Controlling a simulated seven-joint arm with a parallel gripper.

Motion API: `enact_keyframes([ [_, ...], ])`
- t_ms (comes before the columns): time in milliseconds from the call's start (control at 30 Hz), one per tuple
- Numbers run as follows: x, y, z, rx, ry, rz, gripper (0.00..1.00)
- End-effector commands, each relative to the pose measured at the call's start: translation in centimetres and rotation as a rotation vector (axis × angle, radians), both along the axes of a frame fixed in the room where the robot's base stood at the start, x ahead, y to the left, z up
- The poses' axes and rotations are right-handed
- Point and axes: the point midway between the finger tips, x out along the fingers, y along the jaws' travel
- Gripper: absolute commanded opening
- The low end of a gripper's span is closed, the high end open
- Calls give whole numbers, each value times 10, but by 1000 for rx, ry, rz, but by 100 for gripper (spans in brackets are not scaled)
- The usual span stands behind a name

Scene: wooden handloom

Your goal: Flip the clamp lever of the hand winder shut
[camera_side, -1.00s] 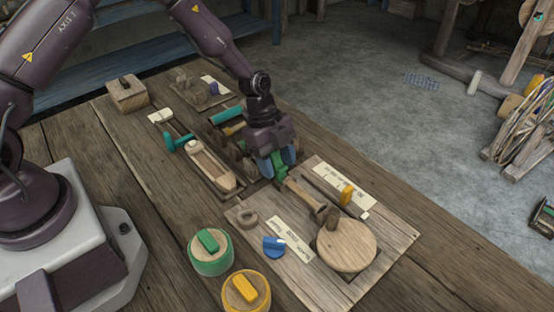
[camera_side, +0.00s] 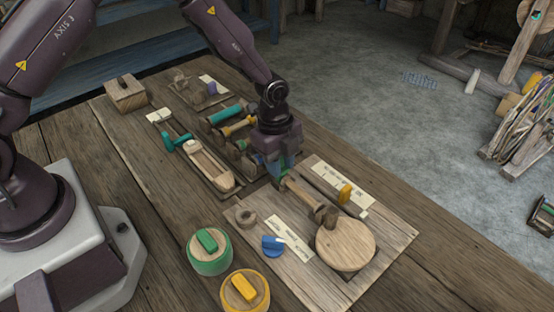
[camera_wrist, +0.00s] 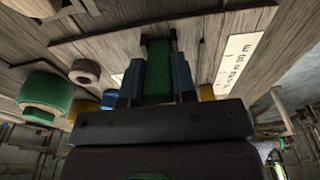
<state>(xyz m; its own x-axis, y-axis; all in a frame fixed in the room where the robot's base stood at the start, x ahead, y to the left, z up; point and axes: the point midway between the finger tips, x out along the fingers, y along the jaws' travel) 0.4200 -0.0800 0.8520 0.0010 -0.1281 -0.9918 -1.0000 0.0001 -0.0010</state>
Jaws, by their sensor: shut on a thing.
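My gripper (camera_side: 281,172) is over the near board, at the upper end of a wooden bar (camera_side: 304,193). Its blue fingers are shut on a green grip, which shows between them in the wrist view (camera_wrist: 158,72). The green grip appears to be the clamp lever's handle; its joint with the bar is hidden by the fingers. The bar slants down toward a wooden knob (camera_side: 328,215) beside a round wooden disc (camera_side: 346,244). I cannot tell how far the lever is turned.
A blue knob (camera_side: 272,245) and a wooden ring (camera_side: 245,217) are on the board's left side. A yellow peg (camera_side: 345,193) stands at its right. Green-topped (camera_side: 209,255) and yellow-topped (camera_side: 244,293) round pots stand left of the board. A shuttle (camera_side: 210,167) lies behind them.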

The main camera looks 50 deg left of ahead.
Motion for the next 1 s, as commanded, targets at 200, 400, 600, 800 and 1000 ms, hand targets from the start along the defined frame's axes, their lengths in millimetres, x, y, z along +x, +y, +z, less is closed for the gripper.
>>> enact_keyframes([
  [200,0,-8,2,134,-2,-5,0],
  [400,0,-11,2,210,-1,-2,0],
  [600,0,-12,2,240,1,2,0],
  [800,0,-12,2,243,1,2,0],
  [1000,0,-12,2,242,0,2,37],
])
